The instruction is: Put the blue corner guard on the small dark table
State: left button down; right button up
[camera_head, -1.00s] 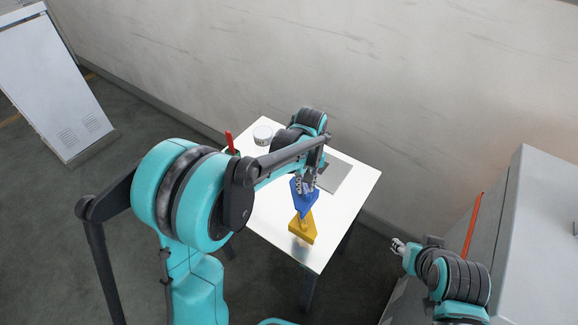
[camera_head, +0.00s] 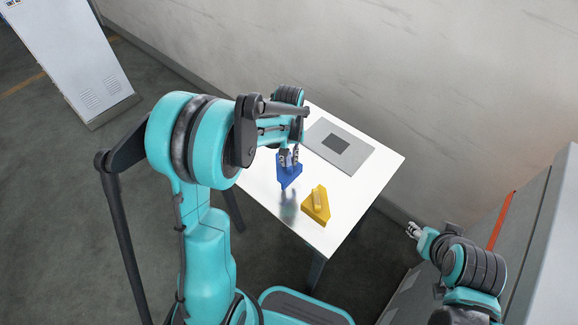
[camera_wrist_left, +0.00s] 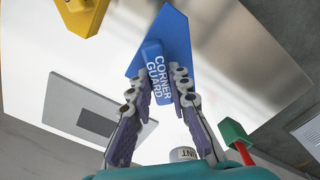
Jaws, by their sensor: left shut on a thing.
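My left gripper (camera_head: 289,154) is shut on the blue corner guard (camera_head: 289,173). It holds the guard over the white-topped table (camera_head: 255,187), with a blurred reflection below it. In the left wrist view, the blue guard (camera_wrist_left: 165,48) shows its white "CORNER GUARD" lettering, and its raised grip is between the two fingers (camera_wrist_left: 160,88). The table in view has a white top and dark legs; I see no dark tabletop. My right gripper (camera_head: 412,229) is empty at the lower right, away from the table; its finger opening is too small to judge.
A yellow guard-like piece (camera_head: 316,206) lies near the table's front edge. A grey plate with a dark square (camera_head: 358,156) lies at the back. The wrist view shows a white tub (camera_wrist_left: 184,154) and a red-and-green tool (camera_wrist_left: 236,134). A grey cabinet (camera_head: 540,235) stands right.

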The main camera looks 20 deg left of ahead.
pick_arm(q)
jog(key=shift+f+b, duration=0.7)
jog(key=shift+f, duration=1.15)
jog(key=shift+f, duration=0.15)
jog(key=c, duration=1.4)
grip_release()
